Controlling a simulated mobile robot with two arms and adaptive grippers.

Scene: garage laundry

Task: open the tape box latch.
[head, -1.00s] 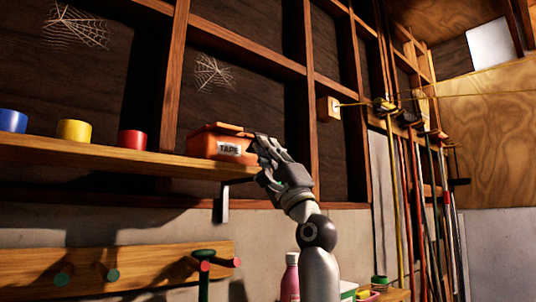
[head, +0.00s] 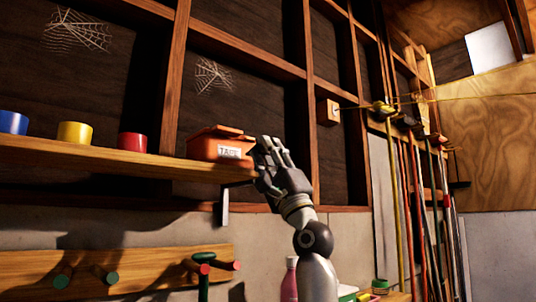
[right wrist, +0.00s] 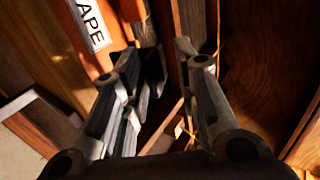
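The orange-red tape box (head: 203,147) with a white label stands at the right end of the wooden shelf. My right gripper (head: 270,148) is just right of the box, with its fingers pointing up. In the right wrist view the gripper (right wrist: 157,70) has its fingers spread apart, with nothing held between them. The box (right wrist: 107,58) and its label show at the upper left there, beside the left finger. A brownish stub (right wrist: 145,32) sticks out near that fingertip; I cannot tell if it is the latch. My left gripper is not in view.
The shelf (head: 110,157) also holds a blue cup (head: 12,122), a yellow cup (head: 75,132) and a red cup (head: 132,141), left of the box. A peg rail (head: 140,262) is below. Long-handled tools (head: 425,190) hang at the right.

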